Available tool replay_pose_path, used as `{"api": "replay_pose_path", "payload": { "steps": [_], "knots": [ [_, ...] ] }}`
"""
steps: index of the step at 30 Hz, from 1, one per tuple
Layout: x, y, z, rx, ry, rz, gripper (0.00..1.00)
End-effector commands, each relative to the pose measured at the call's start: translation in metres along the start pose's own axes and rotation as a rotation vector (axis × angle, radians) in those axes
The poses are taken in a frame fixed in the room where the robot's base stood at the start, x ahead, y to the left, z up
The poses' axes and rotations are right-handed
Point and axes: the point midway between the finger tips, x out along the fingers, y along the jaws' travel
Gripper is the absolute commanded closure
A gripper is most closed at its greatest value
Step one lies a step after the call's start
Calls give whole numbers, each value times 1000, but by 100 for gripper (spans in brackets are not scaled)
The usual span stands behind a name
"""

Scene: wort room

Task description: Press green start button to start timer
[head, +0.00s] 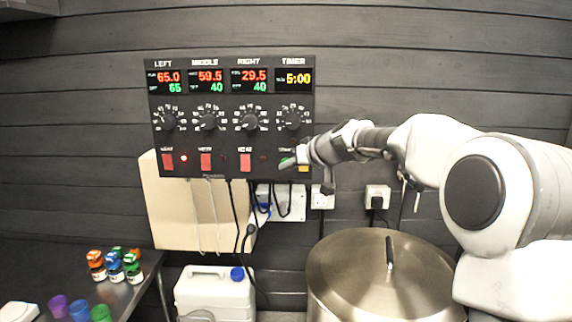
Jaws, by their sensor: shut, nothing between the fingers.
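The black control panel (230,143) hangs on the wall with LEFT, MIDDLE, RIGHT and TIMER columns. The timer display (294,79) reads 5:00 in yellow. The green start button (287,161) is at the bottom of the TIMER column, mostly hidden by my gripper. A yellow button (304,169) shows just right of it, partly covered. My gripper (290,164) is shut and empty, reaching in from the right with its tips at the green button. I cannot tell whether the tips touch it.
A large steel pot with a lid (385,275) stands below my arm. A white jerrycan (215,293) with a blue cap is at the lower middle. Several small bottles (114,266) stand on the dark table (60,262) at left. Cables and sockets (377,197) are under the panel.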

Motion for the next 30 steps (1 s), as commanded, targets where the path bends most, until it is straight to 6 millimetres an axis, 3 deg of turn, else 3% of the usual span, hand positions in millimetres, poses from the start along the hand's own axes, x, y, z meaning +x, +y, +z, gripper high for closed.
{"api": "replay_pose_path", "payload": {
  "steps": [30],
  "knots": [
    [7,5,-5,0,0,0,100]
  ]
}}
